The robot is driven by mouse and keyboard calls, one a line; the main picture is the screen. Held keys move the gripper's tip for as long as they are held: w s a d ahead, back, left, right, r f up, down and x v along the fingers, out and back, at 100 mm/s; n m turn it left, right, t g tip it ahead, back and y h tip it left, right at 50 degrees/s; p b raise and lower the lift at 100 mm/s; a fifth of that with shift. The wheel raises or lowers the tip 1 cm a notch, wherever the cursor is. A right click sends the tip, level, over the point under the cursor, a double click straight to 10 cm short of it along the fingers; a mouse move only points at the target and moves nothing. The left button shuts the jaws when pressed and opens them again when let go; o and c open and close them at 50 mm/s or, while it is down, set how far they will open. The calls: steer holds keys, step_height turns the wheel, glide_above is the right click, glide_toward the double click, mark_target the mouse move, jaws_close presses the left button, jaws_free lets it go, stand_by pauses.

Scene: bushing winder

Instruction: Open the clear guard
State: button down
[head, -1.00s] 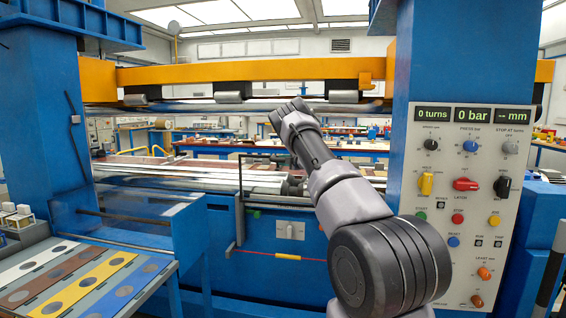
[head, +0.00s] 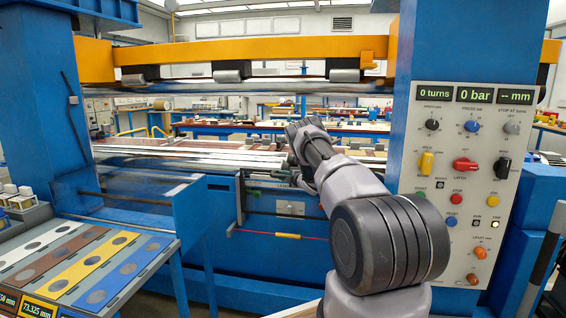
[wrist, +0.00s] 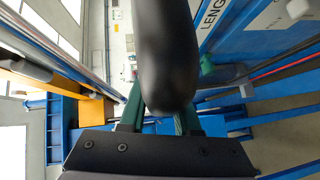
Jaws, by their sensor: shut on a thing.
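A clear, bluish see-through panel (head: 130,208), which looks like the clear guard, stands at the left front of the blue machine in the head view. A dark rail runs behind it. My gripper (wrist: 158,118) has green fingers, shut on a thick black rounded bar (wrist: 165,55) that fills the middle of the wrist view. Whether this bar is the guard's handle cannot be told. In the head view my arm reaches to the machine's front, near a thin dark upright bar (head: 240,200). The fingertips are small and partly hidden there by the arm.
An orange beam (head: 240,50) with rollers crosses above. The control panel (head: 461,185) on the right column reads 0 turns and 0 bar. A tray of coloured strips (head: 75,262) stands at front left. A red cord (head: 315,238) runs along the machine's front.

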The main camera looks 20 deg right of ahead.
mark_target(285, 186)
step_height(285, 186, down, 6)
steer(key=shift+s+r, duration=0.1)
steer(key=shift+r, duration=0.05)
stand_by(0.3)
steer(key=c, duration=0.6)
jaws_free()
steer(key=shift+d, duration=0.1)
steer(key=shift+r, duration=0.1)
steer(key=shift+s+d+r, duration=0.1)
steer(key=shift+s+d, duration=0.05)
steer(key=shift+s, duration=0.3)
steer(key=v, duration=0.9)
steer(key=shift+s, duration=0.4)
